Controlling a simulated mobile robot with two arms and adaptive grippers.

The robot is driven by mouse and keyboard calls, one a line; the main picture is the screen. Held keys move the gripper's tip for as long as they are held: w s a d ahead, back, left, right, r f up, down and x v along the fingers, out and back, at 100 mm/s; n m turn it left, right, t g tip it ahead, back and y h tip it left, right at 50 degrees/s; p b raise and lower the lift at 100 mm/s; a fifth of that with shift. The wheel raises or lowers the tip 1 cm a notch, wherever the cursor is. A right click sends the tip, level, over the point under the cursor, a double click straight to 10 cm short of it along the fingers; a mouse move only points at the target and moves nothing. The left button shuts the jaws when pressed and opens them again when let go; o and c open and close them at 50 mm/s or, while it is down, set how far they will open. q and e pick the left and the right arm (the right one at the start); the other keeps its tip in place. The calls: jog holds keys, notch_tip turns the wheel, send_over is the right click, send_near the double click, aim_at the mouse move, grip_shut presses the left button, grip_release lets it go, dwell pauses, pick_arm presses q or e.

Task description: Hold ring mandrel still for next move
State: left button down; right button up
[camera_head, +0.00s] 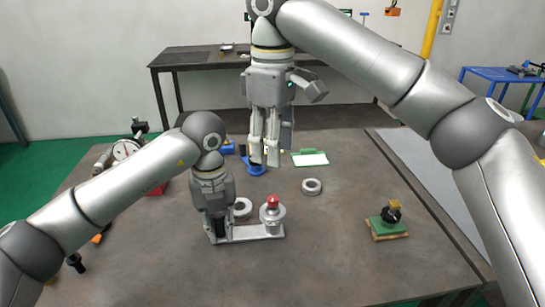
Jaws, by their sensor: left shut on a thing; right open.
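The ring mandrel (255,233) appears to be a flat grey metal base on the table, with a round grey post topped by a red knob (272,202) at its right end. My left gripper (217,232) points down and is shut on the left end of this base; its fingers hide what they grasp. A grey ring (242,208) lies just behind the base. Another loose grey ring (312,187) lies further right on the table. My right gripper (264,158) is open and empty, pointing down above the table behind the mandrel.
A green block with a black and brass knob (390,218) stands at the right. A blue item (254,168) and a green-and-white holder (310,158) lie behind. A dial gauge (125,149) and a red item stand at the left. The front middle of the table (320,265) is clear.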

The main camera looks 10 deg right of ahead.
dwell(0.4)
pick_arm(q)
jog(key=c, duration=1.3)
grip_release()
